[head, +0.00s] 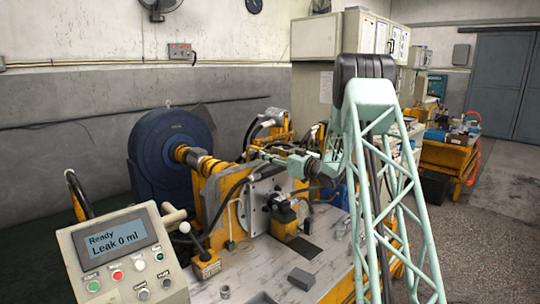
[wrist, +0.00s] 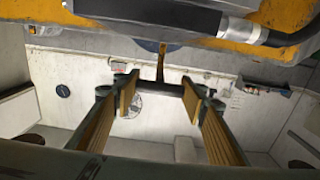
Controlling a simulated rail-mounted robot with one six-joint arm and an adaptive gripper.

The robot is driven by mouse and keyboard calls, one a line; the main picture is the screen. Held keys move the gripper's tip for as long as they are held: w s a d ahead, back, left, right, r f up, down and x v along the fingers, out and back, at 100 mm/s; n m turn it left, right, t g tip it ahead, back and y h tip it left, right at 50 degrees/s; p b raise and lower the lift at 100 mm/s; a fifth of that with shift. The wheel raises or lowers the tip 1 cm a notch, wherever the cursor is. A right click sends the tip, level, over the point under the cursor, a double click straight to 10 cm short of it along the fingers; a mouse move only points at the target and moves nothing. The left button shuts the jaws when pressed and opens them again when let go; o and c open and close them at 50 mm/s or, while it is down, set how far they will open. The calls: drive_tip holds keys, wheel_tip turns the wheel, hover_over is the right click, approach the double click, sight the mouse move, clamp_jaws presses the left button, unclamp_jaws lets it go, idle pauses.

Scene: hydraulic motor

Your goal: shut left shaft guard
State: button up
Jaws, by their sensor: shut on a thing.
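My gripper (wrist: 160,95) is in the wrist view, its two tan-padded fingers apart, with a dark crossbar (wrist: 168,90) spanning between their tips. A thin yellow stem (wrist: 160,66) joins the bar to yellow structure (wrist: 275,30) at the top of that view. The bar and stem look like the handle of the left shaft guard. In the head view my gripper (head: 262,154) is small, above the yellow-framed motor stand (head: 212,200), right of the shaft coupling (head: 200,161). The guard's outline and how far it stands open cannot be told there.
A large blue round housing (head: 165,150) stands left of the stand. A control panel (head: 122,262) reads "Ready, Leak 0 ml". Black hoses (head: 228,192) cross the stand near my gripper. A grey block (head: 301,278) lies on the bench top (head: 335,245). Open floor lies at right.

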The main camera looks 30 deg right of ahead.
drive_tip(key=shift+a+f, duration=0.2)
drive_tip(key=shift+f, duration=0.05)
drive_tip(key=o, duration=1.2)
drive_tip(key=shift+a+r, duration=0.1)
drive_tip(key=shift+a, duration=0.05)
drive_tip(key=shift+c, duration=0.2)
drive_tip(key=shift+s, duration=0.15)
drive_tip(key=s+d, duration=0.2)
drive_tip(key=s, duration=0.9)
drive_tip(key=shift+s+d, duration=0.2)
drive_tip(key=shift+s, duration=0.1)
drive_tip(key=shift+r, duration=0.15)
